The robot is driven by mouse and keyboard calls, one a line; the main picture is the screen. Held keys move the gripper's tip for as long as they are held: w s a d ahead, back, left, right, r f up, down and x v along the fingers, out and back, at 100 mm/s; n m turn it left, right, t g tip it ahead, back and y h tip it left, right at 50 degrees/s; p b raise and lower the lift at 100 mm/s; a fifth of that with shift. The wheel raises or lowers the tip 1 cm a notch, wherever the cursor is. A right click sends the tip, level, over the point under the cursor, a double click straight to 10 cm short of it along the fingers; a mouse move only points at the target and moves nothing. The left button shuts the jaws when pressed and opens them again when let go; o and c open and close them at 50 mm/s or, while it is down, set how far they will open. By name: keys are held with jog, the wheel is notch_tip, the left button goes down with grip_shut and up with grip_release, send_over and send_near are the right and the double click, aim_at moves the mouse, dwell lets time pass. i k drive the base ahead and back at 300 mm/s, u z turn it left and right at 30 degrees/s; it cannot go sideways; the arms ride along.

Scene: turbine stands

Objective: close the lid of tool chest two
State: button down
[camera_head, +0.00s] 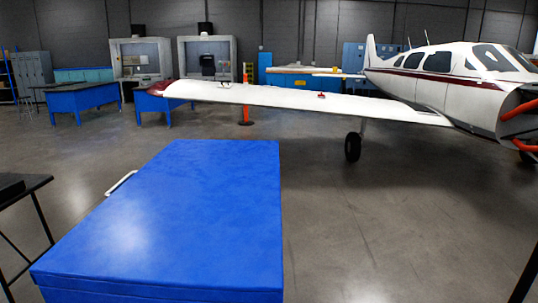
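A large blue chest (185,215) fills the lower middle of the head view. Its flat lid lies level on top, and a thin seam shows along the near edge. The lid looks down on the body; whether it is fully seated I cannot tell. A pale handle (121,183) sticks out at its left side. No number shows, so I cannot tell if this is tool chest two. The inside and lower body are hidden. My gripper is not in view.
A black table (22,186) stands at the left edge. A white aircraft (440,85) stands at right, its wing (300,101) reaching over the floor behind the chest. An orange post (246,105) and blue benches (83,98) stand farther back. Grey floor (370,225) is clear right of the chest.

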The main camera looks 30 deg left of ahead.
aim_at(201, 220)
jog(key=z, duration=1)
jog(key=k, duration=2.2)
jog(key=u, duration=1.9)
jog(key=i, duration=0.9)
jog(key=z, duration=0.05)
